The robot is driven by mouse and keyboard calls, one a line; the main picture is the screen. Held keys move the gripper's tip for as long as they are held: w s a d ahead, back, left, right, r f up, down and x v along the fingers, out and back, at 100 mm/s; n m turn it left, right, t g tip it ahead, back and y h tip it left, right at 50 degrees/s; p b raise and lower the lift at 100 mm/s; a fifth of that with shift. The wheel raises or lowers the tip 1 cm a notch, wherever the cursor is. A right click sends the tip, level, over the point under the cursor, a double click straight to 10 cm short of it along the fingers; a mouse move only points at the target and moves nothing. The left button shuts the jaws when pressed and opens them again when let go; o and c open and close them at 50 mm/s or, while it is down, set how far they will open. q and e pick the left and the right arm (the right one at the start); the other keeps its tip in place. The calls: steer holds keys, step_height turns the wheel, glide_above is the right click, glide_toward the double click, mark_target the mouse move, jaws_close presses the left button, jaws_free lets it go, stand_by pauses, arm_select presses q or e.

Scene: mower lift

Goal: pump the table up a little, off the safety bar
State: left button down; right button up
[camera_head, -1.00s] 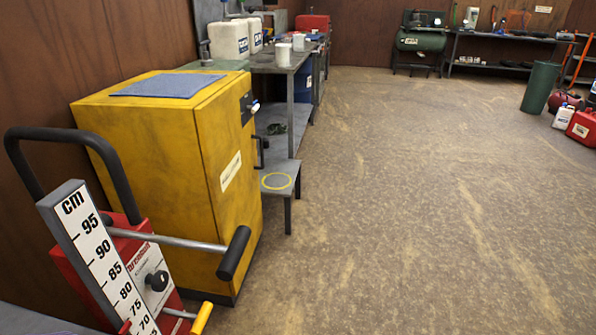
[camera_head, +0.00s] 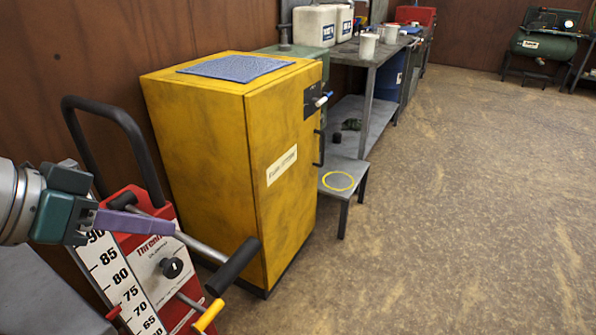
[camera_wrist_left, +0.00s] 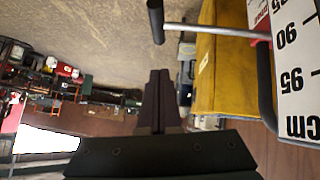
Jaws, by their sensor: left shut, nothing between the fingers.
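The red lift unit (camera_head: 150,262) stands at the lower left in the head view, with a white cm scale (camera_head: 123,282) and a black loop handle (camera_head: 128,124). A metal lever with a black grip (camera_head: 235,267) sticks out to the right. A smaller yellow-gripped lever (camera_head: 208,316) is below it. My left gripper (camera_head: 172,229) is shut and empty, in front of the scale's upper part and left of the black grip. In the left wrist view, its shut fingers (camera_wrist_left: 160,78) are below and apart from the black grip (camera_wrist_left: 156,20). The safety bar cannot be made out. My right gripper is out of view.
A yellow cabinet (camera_head: 230,165) stands close behind the lever. A grey flat surface (camera_head: 35,295) is at the lower left. The floor to the right is clear.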

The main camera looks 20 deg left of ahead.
arm_select(q)
steer(key=b, duration=0.4)
glide_above(236, 255)
steer(key=s+a, duration=0.2)
steer(key=s, duration=0.1)
step_height(236, 255, down, 7)
steer(key=shift+w+d+f+b, duration=0.1)
steer(key=shift+d+f+b, duration=0.15)
steer(key=shift+f, duration=0.3)
steer(key=shift+w+d+f+b, duration=0.1)
steer(key=shift+d+f, duration=0.1)
steer(key=shift+f, duration=0.35)
steer(key=shift+d+f, duration=0.15)
steer(key=shift+f, duration=0.55)
steer(key=shift+s, duration=0.1)
